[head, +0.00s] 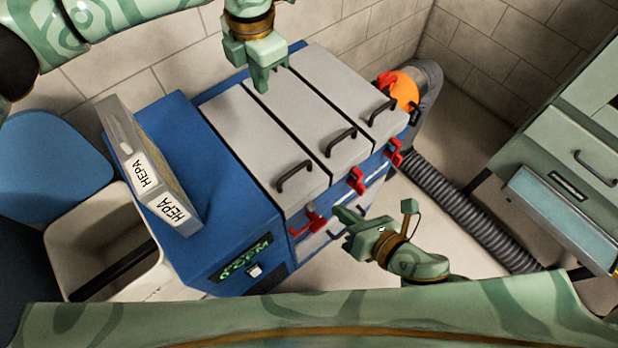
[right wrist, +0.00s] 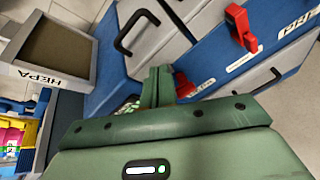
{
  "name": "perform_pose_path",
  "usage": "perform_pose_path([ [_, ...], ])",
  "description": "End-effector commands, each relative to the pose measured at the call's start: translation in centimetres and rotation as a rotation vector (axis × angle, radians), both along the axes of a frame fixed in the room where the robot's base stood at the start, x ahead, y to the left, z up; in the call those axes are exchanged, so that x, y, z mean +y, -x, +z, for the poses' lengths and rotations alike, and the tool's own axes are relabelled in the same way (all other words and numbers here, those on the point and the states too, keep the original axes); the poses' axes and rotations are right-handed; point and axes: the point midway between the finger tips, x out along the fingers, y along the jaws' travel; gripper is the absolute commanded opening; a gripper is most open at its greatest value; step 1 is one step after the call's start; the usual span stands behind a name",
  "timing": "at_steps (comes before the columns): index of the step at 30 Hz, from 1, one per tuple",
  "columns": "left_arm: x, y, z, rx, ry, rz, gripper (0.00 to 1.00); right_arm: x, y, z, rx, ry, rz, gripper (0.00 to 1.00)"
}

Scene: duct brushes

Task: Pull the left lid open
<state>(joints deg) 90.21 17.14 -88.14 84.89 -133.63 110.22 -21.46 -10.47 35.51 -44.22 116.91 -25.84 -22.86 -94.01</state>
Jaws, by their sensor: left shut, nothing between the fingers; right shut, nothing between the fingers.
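The left lid (head: 252,140) is a long grey panel on the blue box, with a black bar handle (head: 294,178) at its front end. It lies flat beside two similar lids. A red latch (head: 308,222) is on the box front below its handle. My left gripper (head: 268,88) is shut and empty above the far part of the lids. My right gripper (head: 340,214) is shut and empty just right of that latch; I cannot tell if they touch. In the right wrist view its fingers (right wrist: 158,82) partly hide the latch (right wrist: 185,86), and the handle (right wrist: 136,32) shows beyond.
Two more red latches (head: 356,181) (head: 394,152) are on the box front. HEPA filters (head: 150,170) stand on the box's left part. A white bin (head: 105,235) is at left. A grey hose (head: 465,205) lies on the floor at right, by a drawered cabinet (head: 560,165).

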Motion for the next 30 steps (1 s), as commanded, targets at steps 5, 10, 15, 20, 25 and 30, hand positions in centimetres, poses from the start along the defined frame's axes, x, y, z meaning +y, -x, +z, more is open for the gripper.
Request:
perform_pose_path([
  [5,0.0,0.0,0.0,0.0,0.0,0.0,0.0,1.3,-0.1,3.7,-0.278,0.248,0.148,0.0],
  [10,0.0,0.0,0.0,0.0,0.0,0.0,0.0,1.2,-0.3,3.4,-0.363,0.377,0.201,0.0],
  [15,0.0,0.0,0.0,0.0,0.0,0.0,0.0,2.2,-1.7,2.8,-0.376,0.393,0.207,0.0],
  [20,0.0,0.0,0.0,0.0,0.0,0.0,0.0,3.9,-3.9,1.8,-0.374,0.39,0.206,0.0],
  [25,0.0,0.0,0.0,0.0,0.0,0.0,0.0,5.5,-6.1,0.8,-0.373,0.391,0.206,0.0],
  [30,0.0,0.0,0.0,0.0,0.0,0.0,0.0,6.4,-7.4,0.2,-0.371,0.39,0.207,0.0],
])
